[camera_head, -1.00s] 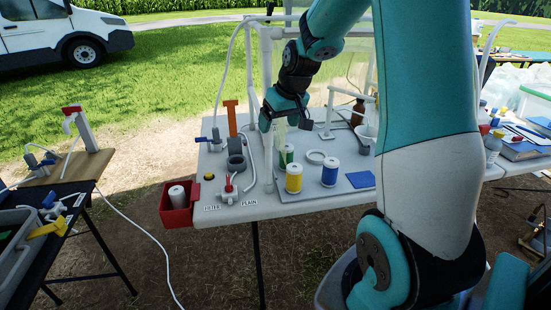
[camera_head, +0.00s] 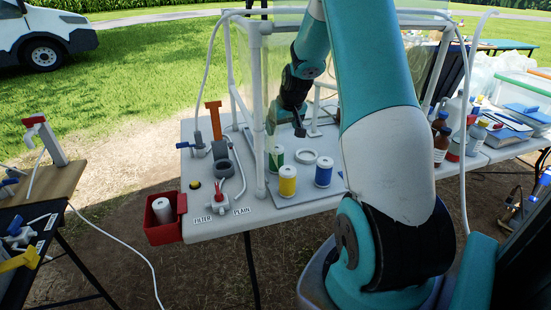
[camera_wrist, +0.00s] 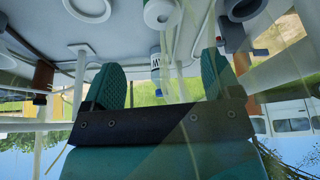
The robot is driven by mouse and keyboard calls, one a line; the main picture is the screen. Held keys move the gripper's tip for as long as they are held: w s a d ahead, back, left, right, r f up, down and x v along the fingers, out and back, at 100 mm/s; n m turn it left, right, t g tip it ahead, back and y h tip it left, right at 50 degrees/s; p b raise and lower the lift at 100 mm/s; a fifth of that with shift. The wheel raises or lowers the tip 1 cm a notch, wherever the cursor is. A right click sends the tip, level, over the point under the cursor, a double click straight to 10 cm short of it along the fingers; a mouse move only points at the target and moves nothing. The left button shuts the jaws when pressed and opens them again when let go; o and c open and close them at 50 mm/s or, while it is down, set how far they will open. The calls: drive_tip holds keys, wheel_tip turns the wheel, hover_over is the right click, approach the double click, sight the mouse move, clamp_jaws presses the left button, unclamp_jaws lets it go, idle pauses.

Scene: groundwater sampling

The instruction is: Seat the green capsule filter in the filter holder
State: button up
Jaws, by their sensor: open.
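The green capsule filter (camera_head: 276,158) stands upright on the table, left of a white ring (camera_head: 305,157). A white cylinder with a green edge, likely the same filter, shows at the top of the wrist view (camera_wrist: 160,12). A grey ring-shaped cup, which looks like the filter holder (camera_head: 223,168), sits left of it, beside the frame post. My gripper (camera_head: 283,132) is behind and just above the green filter, partly hidden by a frame post and clear sheet. In the wrist view my gripper (camera_wrist: 160,80) has its fingers wide apart, with nothing held between them.
A yellow capsule (camera_head: 287,181) and a blue capsule (camera_head: 323,172) stand in front of the green one. A white pipe frame (camera_head: 258,100) with clear sheeting surrounds the work area. An orange upright (camera_head: 214,120) and a red bin (camera_head: 161,226) are at left.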

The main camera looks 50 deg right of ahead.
sight(276, 147)
drive_tip(key=x, duration=0.7)
drive_tip(key=shift+w+a+f+p, duration=0.2)
drive_tip(key=shift+a+p, duration=0.05)
drive_tip(key=shift+p, duration=0.1)
drive_tip(key=shift+s+p+x, duration=0.1)
drive_tip(key=shift+p+x, duration=0.2)
drive_tip(key=shift+x, duration=1.05)
drive_tip(key=shift+s+p+x, duration=0.15)
drive_tip(key=shift+p+x, duration=0.15)
drive_tip(key=shift+x, duration=1.1)
drive_tip(key=c, duration=1)
